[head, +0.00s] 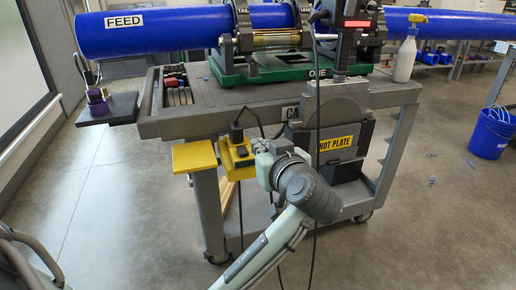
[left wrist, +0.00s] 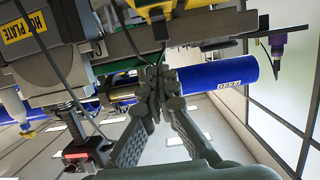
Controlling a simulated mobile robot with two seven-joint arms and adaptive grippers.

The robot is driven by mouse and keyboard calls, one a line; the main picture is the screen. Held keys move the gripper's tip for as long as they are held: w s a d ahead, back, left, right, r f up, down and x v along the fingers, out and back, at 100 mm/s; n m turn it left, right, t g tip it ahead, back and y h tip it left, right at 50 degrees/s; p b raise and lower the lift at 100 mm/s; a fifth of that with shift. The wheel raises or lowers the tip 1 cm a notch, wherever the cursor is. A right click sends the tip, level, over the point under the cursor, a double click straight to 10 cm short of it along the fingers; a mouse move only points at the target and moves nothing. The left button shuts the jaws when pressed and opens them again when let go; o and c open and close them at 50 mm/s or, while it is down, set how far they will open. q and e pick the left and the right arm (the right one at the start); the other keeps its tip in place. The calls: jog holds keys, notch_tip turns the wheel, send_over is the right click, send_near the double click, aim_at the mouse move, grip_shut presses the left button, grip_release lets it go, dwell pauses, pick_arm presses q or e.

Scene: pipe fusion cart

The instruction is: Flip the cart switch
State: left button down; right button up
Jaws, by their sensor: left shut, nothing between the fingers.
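The grey cart (head: 250,110) stands in front of me. A yellow electrical box (head: 232,160) with a black plug (head: 236,132) and cord hangs at its near side. I cannot make out the switch itself. My left gripper (head: 262,147) is close to the right side of the box, partly hidden by its own wrist; contact cannot be told. The yellow box (left wrist: 155,9) shows at the top there. My right gripper is not in view.
A yellow shelf plate (head: 194,156) sticks out left of the box. A black hot plate holder (head: 340,138) and hanging cables are to the right. The blue FEED pipe (head: 150,32) lies over the cart. A spray bottle (head: 405,58) stands at the cart's right end. Floor left is clear.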

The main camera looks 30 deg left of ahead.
pick_arm(q)
jog(key=shift+a, duration=0.15)
jog(key=p, duration=0.1)
send_over(243, 151)
jog(key=d, duration=0.2)
notch_tip(243, 151, down, 3)
jog(key=shift+s+d+f, duration=0.1)
jog(key=shift+s+f, duration=0.15)
jog(key=shift+f, duration=0.65)
jog(key=shift+s+d+f, duration=0.1)
jog(key=shift+s+f, duration=0.15)
jog(key=shift+f, duration=0.65)
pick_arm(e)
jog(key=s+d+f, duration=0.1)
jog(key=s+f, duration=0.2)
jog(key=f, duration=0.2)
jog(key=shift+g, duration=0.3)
pick_arm(q)
jog(key=shift+f, duration=0.1)
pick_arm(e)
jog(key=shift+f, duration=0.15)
